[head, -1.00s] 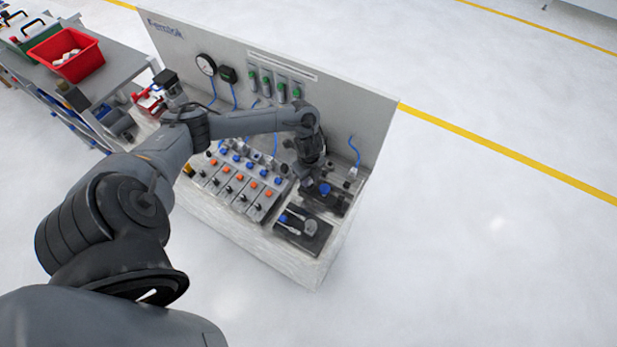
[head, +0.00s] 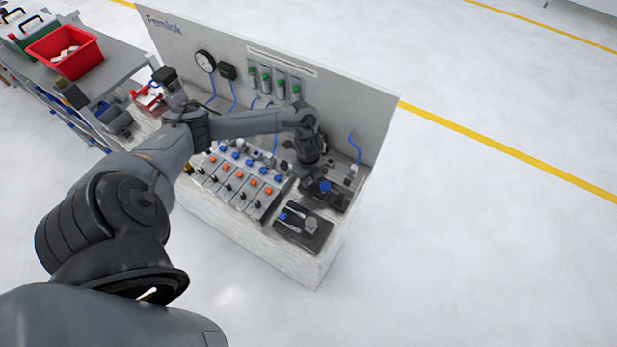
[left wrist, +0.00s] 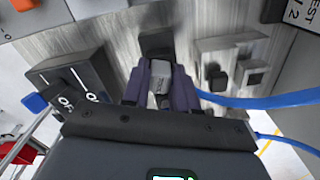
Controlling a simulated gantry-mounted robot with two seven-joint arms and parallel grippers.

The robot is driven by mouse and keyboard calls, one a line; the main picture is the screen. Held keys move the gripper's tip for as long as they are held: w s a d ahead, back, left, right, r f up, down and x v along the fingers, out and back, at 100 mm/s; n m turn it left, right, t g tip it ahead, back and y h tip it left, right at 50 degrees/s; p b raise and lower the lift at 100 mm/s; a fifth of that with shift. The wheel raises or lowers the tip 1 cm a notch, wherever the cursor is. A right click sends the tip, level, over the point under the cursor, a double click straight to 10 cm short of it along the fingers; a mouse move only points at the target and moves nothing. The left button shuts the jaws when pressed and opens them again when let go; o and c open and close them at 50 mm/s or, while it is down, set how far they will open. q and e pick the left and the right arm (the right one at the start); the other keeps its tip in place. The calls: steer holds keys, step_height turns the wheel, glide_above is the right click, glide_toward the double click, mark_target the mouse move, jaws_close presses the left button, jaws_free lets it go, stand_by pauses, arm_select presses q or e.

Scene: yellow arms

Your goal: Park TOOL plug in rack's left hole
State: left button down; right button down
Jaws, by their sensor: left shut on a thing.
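My left gripper (left wrist: 161,88) shows in the left wrist view, its two dark fingers closed on a small grey plug (left wrist: 160,75). A blue hose (left wrist: 255,101) runs from beside the fingers to the right. A dark block (left wrist: 156,43) lies just beyond the plug; I cannot tell whether they touch. In the head view the gripper (head: 313,178) is low over the right end of the bench, and the plug is too small to make out. I cannot clearly identify the rack or its left hole. My right gripper is not in view.
In the wrist view, a dark switch box (left wrist: 72,82) with an OFF mark stands left, and a grey plate with black fittings (left wrist: 232,65) right. In the head view, a black tray (head: 303,229) lies in front, valve rows left, and the back panel (head: 345,105) behind.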

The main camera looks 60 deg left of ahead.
arm_select(q)
steer(key=c, duration=0.8)
jaws_free()
steer(key=shift+r, duration=0.1)
step_height(320, 180, up, 9)
steer(key=p, duration=0.9)
